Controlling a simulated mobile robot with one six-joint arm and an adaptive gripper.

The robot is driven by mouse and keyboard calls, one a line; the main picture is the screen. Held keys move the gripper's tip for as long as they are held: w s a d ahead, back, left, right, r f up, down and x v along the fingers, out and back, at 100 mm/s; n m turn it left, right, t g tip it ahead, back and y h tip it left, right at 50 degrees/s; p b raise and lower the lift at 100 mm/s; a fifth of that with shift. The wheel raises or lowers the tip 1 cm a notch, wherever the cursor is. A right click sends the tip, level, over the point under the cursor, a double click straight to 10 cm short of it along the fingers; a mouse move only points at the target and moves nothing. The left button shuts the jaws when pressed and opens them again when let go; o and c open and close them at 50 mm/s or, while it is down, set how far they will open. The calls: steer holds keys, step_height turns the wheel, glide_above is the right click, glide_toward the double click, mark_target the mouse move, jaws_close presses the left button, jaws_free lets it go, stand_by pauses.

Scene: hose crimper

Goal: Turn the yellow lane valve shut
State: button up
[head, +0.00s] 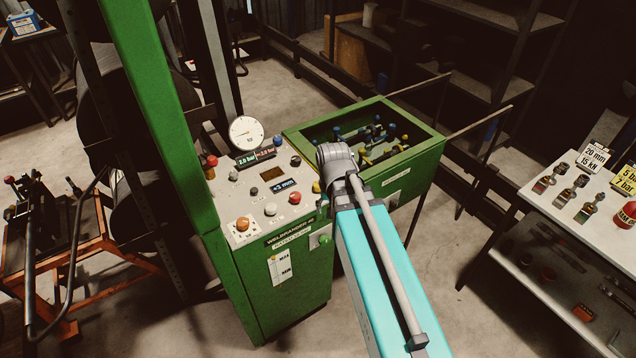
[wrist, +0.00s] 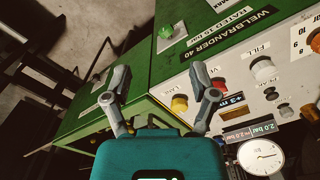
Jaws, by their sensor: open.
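My gripper (wrist: 161,80) is open in the wrist view, its two grey fingers wide apart with nothing held between them. A yellow knob (wrist: 180,103) on the panel edge shows between the fingers, close to the right one; contact cannot be told. The yellow knob also shows in the head view (head: 316,187), just left of my arm. Yellow-handled fittings (head: 366,162) and blue-handled ones (head: 377,119) lie inside the green trough. Which yellow part is the lane valve, and its position, I cannot tell. In the head view my arm hides the gripper.
The green cabinet's panel carries a red button (head: 295,198), an orange button (head: 243,224) and a pressure gauge (head: 246,133). A green knob (wrist: 167,31) sits on the cabinet front. A table (head: 556,215) with fittings stands at the right.

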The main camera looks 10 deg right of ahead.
mark_target(318, 184)
steer(key=w+r+m+p, duration=0.2)
steer(key=w+m, duration=0.4)
steer(key=w, duration=0.3)
steer(key=w+r+m+p, duration=0.2)
steer(key=w+r+m, duration=0.1)
steer(key=w+m, duration=0.4)
steer(key=shift+w+d+t+p, duration=0.25)
steer(key=shift+w+t+p, duration=0.1)
steer(key=shift+w, duration=0.55)
steer(key=shift+f, duration=0.2)
steer(key=f+b, duration=1.3)
steer(key=shift+w+a+f+b, duration=0.1)
steer(key=shift+w+f+b, duration=0.05)
steer(key=shift+w+b, duration=0.2)
steer(key=shift+c, duration=0.2)
steer(key=c, duration=1.1)
